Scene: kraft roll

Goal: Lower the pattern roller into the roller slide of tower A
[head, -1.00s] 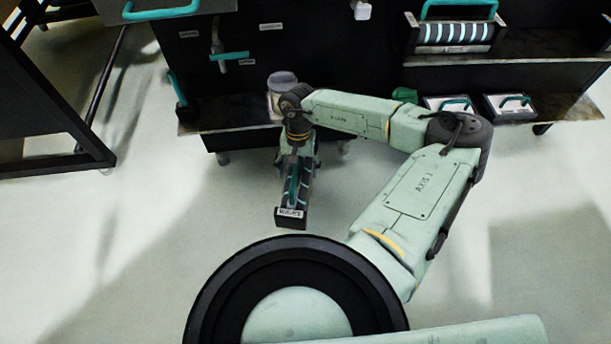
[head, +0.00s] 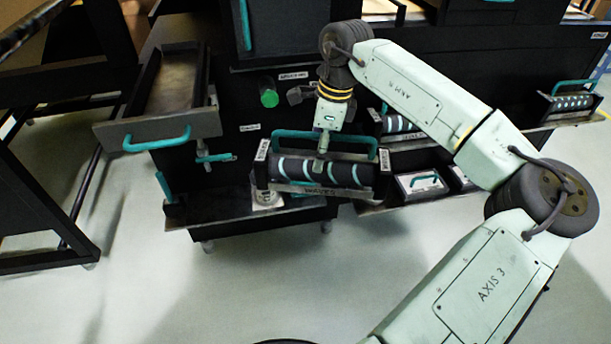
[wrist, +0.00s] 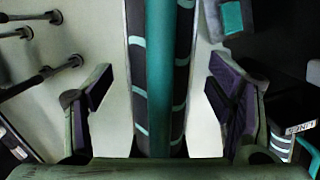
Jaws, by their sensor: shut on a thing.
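The pattern roller (head: 343,173) is a dark cylinder with pale teal bands in a black frame with end plates and a teal handle. In the head view it hangs roughly level from my gripper (head: 322,158), in front of a dark tower (head: 225,120). My gripper is shut on it. In the wrist view the teal handle bar (wrist: 160,80) and banded roller run between the purple-padded fingers; the contact is hard to see. A pulled-out slide (head: 172,85) with a teal front handle juts from the tower, left of the roller. It looks empty. I cannot read which tower is A.
A green knob (head: 268,97) is on the tower. Another banded roller (head: 570,103) stands at the right. Boxes with teal handles (head: 421,182) sit right of the carried roller. A dark frame stands at the left.

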